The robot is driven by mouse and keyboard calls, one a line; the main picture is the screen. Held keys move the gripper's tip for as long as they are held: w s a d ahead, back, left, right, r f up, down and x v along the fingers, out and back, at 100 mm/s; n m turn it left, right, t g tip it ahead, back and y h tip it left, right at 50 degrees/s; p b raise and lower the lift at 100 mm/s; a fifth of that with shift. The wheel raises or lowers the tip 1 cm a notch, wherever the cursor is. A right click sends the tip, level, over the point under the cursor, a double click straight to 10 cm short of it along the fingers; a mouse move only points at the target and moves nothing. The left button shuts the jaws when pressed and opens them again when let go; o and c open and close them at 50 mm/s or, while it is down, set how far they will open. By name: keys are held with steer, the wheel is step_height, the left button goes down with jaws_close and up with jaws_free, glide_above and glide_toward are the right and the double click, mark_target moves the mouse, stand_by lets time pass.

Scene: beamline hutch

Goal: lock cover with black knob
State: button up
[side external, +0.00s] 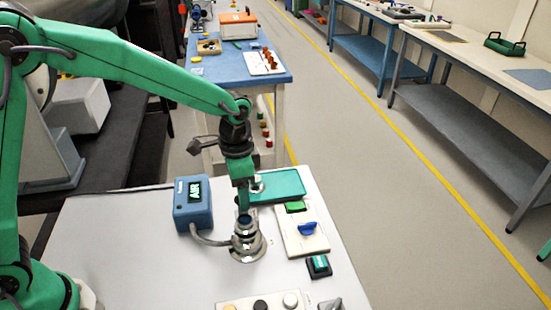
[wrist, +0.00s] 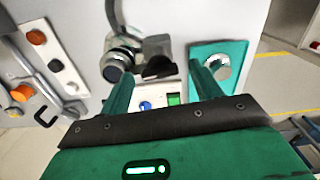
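A black knob (wrist: 55,66) sits in the middle of a white strip (wrist: 62,60) at the left of the wrist view, between an orange and a white knob. It also shows at the bottom of the side view (side external: 260,304). A round metal fitting (side external: 248,243) stands on the bench; a dark-ended cylinder (wrist: 115,65) shows beside a dark part (wrist: 158,58) in the wrist view. I cannot tell which part is the cover. My gripper (side external: 244,208) points down close above the metal fitting. Its fingers (wrist: 163,75) are apart with nothing clearly held; contact is unclear.
A blue AIR box (side external: 193,205) with a hose stands left of the fitting. A green tray (side external: 285,184) with a metal round piece lies behind. The bench's left part is clear.

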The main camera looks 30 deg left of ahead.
steer(key=shift+r, duration=3.95)
steer(key=s+a+r+n+t, duration=0.2)
steer(key=s+a+r+n, duration=0.1)
steer(key=s+a, duration=0.4)
steer(key=s+a+r+n+t, duration=0.3)
steer(key=s+a+n, duration=0.2)
steer(key=s, duration=0.7)
steer(key=shift+s+a+r+t, duration=0.3)
steer(key=shift+a+r, duration=0.1)
steer(key=shift+a, duration=0.55)
